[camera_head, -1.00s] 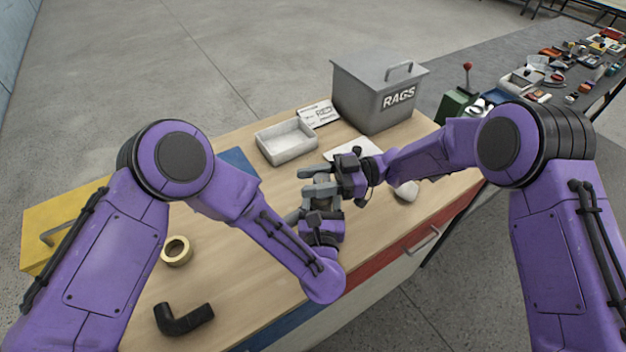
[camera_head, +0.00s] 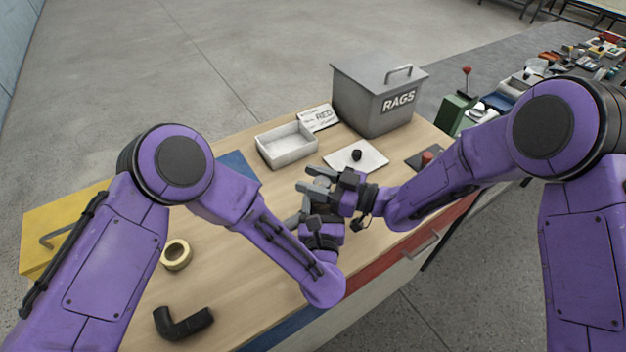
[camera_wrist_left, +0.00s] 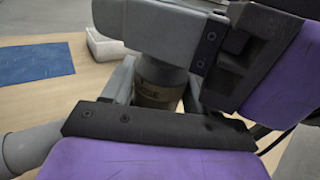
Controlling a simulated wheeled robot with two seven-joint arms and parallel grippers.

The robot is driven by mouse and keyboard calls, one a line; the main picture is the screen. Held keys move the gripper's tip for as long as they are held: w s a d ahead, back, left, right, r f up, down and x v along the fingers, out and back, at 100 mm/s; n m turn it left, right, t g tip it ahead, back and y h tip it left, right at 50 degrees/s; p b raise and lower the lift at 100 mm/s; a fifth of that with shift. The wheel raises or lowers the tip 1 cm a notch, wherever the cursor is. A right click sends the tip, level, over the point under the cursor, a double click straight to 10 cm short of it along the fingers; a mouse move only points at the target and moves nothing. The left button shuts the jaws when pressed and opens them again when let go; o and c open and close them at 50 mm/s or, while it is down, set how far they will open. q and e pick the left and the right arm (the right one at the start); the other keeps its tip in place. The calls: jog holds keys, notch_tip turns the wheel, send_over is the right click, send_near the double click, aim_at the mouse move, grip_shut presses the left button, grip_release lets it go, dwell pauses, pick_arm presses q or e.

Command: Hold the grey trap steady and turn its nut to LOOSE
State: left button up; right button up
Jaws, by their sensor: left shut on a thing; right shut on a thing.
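The grey trap shows in the left wrist view, with its body (camera_wrist_left: 160,78) between the fingers of my left gripper and a grey pipe end (camera_wrist_left: 28,148) at lower left. My left gripper (camera_head: 299,213) is shut on the trap near the front of the bench. My right gripper (camera_head: 318,181) is just above it, its grey fingers closed on the top of the trap at the nut. Those fingers hide most of the nut, and I cannot read its position. Both grippers cover most of the trap in the head view.
A tape ring (camera_head: 176,255) and black elbow pipe (camera_head: 184,322) lie at left front.

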dwell(0.5)
jog(key=o, duration=1)
jog(key=v, duration=1.2)
jog(key=shift+s, duration=0.15)
pick_arm(q)
jog(key=o, duration=1.2)
